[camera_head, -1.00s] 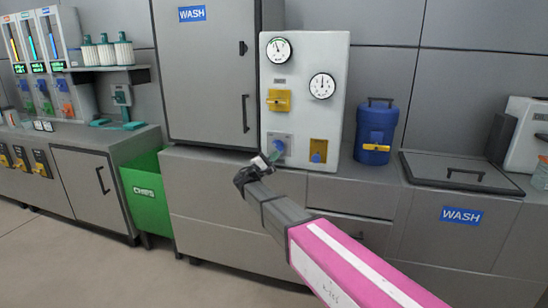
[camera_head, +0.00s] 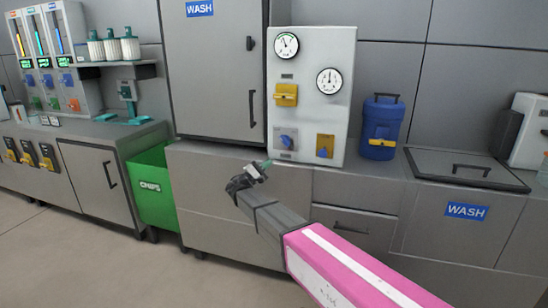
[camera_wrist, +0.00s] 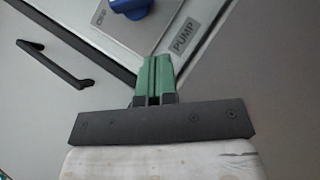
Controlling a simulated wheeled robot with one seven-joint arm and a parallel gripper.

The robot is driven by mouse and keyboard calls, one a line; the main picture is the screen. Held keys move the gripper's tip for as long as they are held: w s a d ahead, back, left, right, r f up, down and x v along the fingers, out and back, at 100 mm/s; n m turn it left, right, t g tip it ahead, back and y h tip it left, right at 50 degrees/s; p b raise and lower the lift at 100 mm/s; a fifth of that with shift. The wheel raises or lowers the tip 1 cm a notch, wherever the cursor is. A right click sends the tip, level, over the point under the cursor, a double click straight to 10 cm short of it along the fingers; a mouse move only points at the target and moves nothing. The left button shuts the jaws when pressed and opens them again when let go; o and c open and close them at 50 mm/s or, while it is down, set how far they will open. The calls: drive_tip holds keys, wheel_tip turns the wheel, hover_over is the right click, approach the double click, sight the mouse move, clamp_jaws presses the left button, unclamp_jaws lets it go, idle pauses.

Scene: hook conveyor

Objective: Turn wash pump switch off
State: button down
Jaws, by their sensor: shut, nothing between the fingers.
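The blue pump switch knob (camera_head: 287,141) is on a light grey plate at the lower left of the white panel (camera_head: 308,60). In the wrist view the knob (camera_wrist: 130,7) is cut off by the top edge, with "OFF" lettering on the plate at its left and a "PUMP" label (camera_wrist: 185,37) below right. My gripper (camera_head: 267,163) has green fingers, pressed together and empty. In the wrist view the fingertips (camera_wrist: 157,60) are below the plate and apart from the knob. The knob's exact setting is hard to tell.
A yellow switch (camera_head: 286,94) and two gauges sit higher on the panel. A blue canister (camera_head: 381,128) and a lidded wash basin (camera_head: 466,168) stand further right. A green bin (camera_head: 153,190) is left.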

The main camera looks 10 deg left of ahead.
drive_tip(key=v, duration=0.5)
drive_tip(key=shift+s+d+f, duration=0.1)
